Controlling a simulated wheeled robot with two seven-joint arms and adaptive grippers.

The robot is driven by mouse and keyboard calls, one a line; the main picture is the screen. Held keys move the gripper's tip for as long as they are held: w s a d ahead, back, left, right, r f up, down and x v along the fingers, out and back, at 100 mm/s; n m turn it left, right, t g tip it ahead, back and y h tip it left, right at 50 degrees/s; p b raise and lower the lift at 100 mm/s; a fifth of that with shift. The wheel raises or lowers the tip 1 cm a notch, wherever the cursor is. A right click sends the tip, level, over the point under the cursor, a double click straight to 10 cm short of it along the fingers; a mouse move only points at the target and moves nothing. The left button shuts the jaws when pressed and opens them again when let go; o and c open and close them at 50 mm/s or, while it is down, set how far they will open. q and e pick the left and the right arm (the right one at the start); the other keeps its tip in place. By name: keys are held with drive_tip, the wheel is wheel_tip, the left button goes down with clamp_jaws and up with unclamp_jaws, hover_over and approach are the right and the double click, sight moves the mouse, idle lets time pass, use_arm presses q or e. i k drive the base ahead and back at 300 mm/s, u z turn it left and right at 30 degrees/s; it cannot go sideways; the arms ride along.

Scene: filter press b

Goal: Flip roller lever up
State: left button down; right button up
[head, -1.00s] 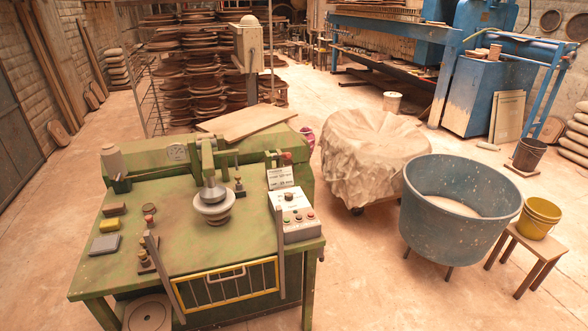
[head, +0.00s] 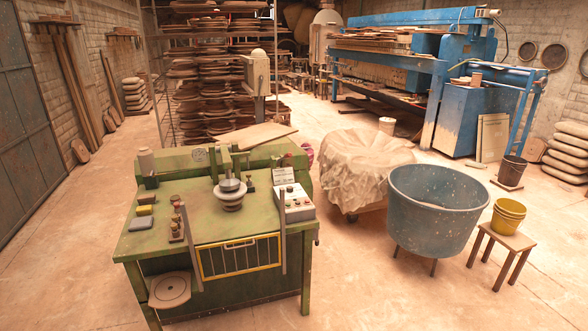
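The green machine bench (head: 172,226) stands in the left half of the head view. A green arm (head: 225,160) on it reaches forward over a round grey roller head (head: 229,187), which sits above a pale disc near the middle of the bench top. A grey bar (head: 190,246) stands at the left of the yellow-framed guard (head: 240,257) on the front, and another grey bar (head: 283,232) stands at its right. I cannot tell which part is the roller lever, or its position. Neither of my grippers is in view.
A grey control box (head: 294,203) stands at the bench's right. To the right are a cloth-covered heap (head: 365,160), a large blue tub (head: 437,215) and a stool (head: 502,243) with yellow buckets (head: 508,214). The blue press (head: 400,65) is at the back. Floor in front is clear.

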sight(288, 156)
drive_tip(key=z, duration=0.25)
drive_tip(key=i, duration=0.25)
drive_tip(key=z, duration=0.9)
drive_tip(key=i, duration=0.8)
drive_tip(key=z, duration=0.6)
drive_tip(key=i, duration=0.8)
drive_tip(key=u, duration=0.15)
